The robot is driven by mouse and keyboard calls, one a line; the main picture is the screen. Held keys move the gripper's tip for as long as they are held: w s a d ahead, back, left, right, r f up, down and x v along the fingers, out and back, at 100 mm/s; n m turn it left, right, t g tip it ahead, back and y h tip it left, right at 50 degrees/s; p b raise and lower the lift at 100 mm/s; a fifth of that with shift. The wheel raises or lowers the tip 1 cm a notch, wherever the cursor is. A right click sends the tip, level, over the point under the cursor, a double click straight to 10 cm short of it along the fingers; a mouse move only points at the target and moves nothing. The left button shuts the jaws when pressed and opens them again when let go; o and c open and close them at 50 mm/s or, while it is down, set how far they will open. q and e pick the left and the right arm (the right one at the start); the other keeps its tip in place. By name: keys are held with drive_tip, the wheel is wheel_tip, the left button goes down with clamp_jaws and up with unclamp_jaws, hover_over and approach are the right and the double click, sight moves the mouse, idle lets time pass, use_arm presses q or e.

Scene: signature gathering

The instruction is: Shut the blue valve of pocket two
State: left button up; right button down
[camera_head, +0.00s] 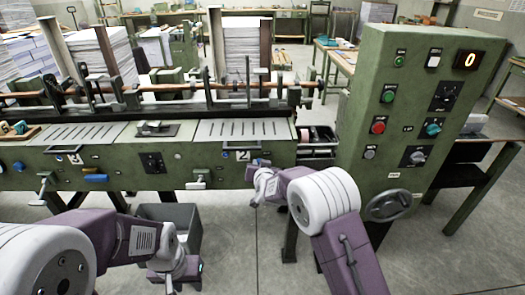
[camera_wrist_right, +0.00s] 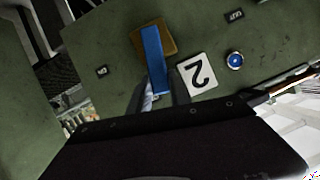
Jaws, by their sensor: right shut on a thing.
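The blue valve of pocket two shows in the right wrist view as a flat blue lever (camera_wrist_right: 153,58) on a brass-coloured mount (camera_wrist_right: 168,40). It stands on the green panel beside the white "2" plate (camera_wrist_right: 199,73), which appears upside down. My right gripper (camera_wrist_right: 162,92) has its fingers shut on the lever's free end. In the head view my right gripper (camera_head: 258,183) is at the panel just below the "2" plate (camera_head: 242,155) and hides most of the valve. My left gripper (camera_head: 172,275) hangs low at the left, away from the panel; its fingers are unclear.
A round blue button (camera_wrist_right: 235,60) is close to the right gripper. The green control cabinet (camera_head: 400,120) stands to the right. A grey bin (camera_head: 165,212) is on the floor behind my left wrist.

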use_arm(q)
wheel_tip(320, 180, up, 8)
drive_tip(key=p, duration=0.5)
drive_tip(key=shift+f+p, duration=0.2)
drive_tip(key=shift+p, duration=0.2)
use_arm(e)
drive_tip(key=shift+a+r+n+h, duration=0.15)
drive_tip(key=shift+a+n+h, duration=0.45)
drive_tip(key=shift+a+n, duration=0.3)
drive_tip(key=shift+d, duration=0.1)
drive_tip(key=c, duration=1.2)
unclamp_jaws()
